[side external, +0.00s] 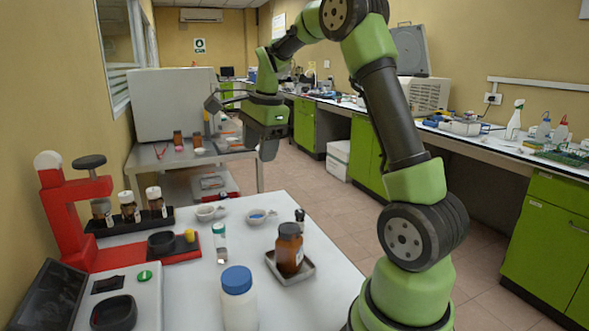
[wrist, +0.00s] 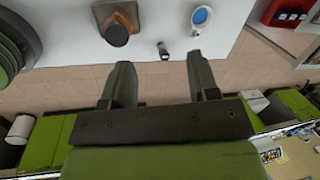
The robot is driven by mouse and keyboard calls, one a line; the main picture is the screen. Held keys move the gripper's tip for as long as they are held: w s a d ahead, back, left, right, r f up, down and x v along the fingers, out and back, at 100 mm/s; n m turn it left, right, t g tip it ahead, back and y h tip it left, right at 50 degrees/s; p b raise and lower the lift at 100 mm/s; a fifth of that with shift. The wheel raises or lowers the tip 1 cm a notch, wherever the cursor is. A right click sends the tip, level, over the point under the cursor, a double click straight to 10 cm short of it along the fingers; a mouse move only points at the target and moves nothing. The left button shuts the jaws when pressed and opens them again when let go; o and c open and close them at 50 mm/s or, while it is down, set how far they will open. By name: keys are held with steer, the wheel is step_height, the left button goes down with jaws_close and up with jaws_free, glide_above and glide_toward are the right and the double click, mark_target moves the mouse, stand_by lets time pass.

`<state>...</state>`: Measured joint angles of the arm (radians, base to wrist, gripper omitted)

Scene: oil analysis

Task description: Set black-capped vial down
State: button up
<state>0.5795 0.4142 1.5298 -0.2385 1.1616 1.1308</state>
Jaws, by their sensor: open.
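The small black-capped vial (side external: 300,216) stands on the white table near its right edge, just behind the amber bottle, which hides its lower part. In the wrist view the vial (wrist: 164,50) shows near the table edge, just ahead of the gap between my fingers. My gripper (side external: 268,150) is above and beyond the far side of the table. In the wrist view my gripper (wrist: 158,65) has its two fingers spread wide, with nothing between them. The vial is apart from both fingers.
The amber bottle (side external: 289,252) stands in a shallow tray (side external: 301,276) close to the vial. A dish with blue contents (side external: 258,217) and a white dish (side external: 208,212) lie to its left. A blue-capped bottle (side external: 239,295), a clear vial (side external: 220,245) and a red stand (side external: 60,225) are nearby.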

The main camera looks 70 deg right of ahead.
steer(key=s+a+r+n+t, duration=0.1)
steer(key=s+a+r+n, duration=0.2)
steer(key=a+n, duration=0.25)
steer(key=s+a+r+n+t, duration=0.1)
steer(key=s+a+r+n, duration=0.2)
steer(key=a, duration=0.4)
steer(key=s+a+f+n+t+y, duration=0.1)
steer(key=s+a+n+t+y, duration=0.1)
steer(key=s+a+n, duration=0.7)
steer(key=shift+s+n+t+y, duration=0.4)
steer(key=shift+s+n, duration=0.2)
steer(key=shift+n, duration=0.45)
steer(key=shift+f, duration=0.1)
